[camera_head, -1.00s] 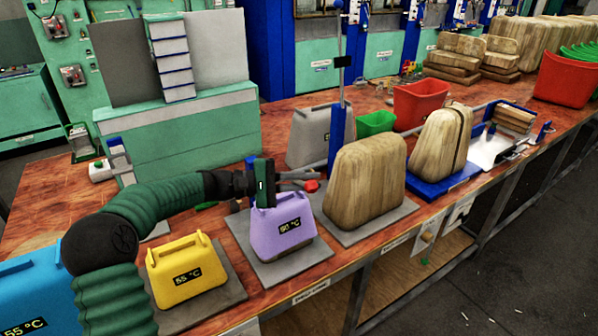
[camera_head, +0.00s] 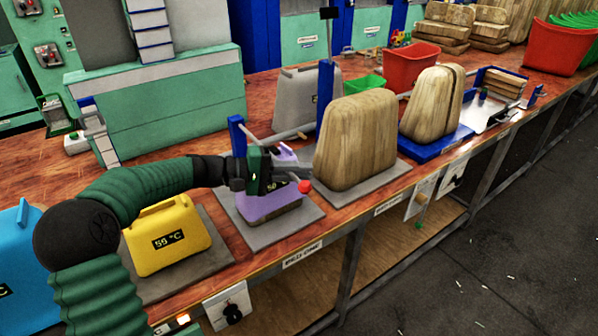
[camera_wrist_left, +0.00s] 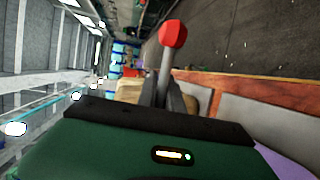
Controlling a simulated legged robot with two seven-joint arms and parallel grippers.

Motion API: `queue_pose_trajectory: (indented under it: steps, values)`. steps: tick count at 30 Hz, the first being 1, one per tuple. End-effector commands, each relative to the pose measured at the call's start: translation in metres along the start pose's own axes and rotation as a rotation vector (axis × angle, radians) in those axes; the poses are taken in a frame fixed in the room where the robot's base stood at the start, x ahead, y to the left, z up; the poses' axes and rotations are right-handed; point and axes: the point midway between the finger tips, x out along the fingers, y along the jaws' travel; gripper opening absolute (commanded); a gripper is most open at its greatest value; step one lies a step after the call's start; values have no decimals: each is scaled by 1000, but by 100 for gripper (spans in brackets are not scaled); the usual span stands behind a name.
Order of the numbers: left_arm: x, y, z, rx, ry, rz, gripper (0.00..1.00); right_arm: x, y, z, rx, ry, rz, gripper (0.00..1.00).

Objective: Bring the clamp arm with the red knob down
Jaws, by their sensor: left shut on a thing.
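My left gripper (camera_head: 288,174) is shut on the clamp arm just behind the knob and partly covers the purple weight. In the left wrist view, the grey rod (camera_wrist_left: 166,74) runs between the dark fingers, with the red knob (camera_wrist_left: 173,33) beyond the tips. A blue upright (camera_head: 237,132) stands behind my gripper. The clamp's pivot is hidden by my gripper. My right gripper is not in view.
A wooden block (camera_head: 355,140) stands close on the right. A grey weight (camera_head: 298,101) and a blue post (camera_head: 325,95) are behind. The table's front edge is near.

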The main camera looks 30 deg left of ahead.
Motion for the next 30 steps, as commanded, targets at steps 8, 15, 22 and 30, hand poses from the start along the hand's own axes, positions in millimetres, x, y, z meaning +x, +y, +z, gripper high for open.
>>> queue_pose_trajectory:
  steps: [8,15,22,30]
  values:
    - [1,-9,1,-7,-4,-12,21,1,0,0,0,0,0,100]
    - [0,-6,1,-5,-3,-8,33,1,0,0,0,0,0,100]
    - [-14,-4,0,-4,0,-7,33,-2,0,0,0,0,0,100]
    - [-87,-4,-2,-5,2,-8,33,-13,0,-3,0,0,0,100]
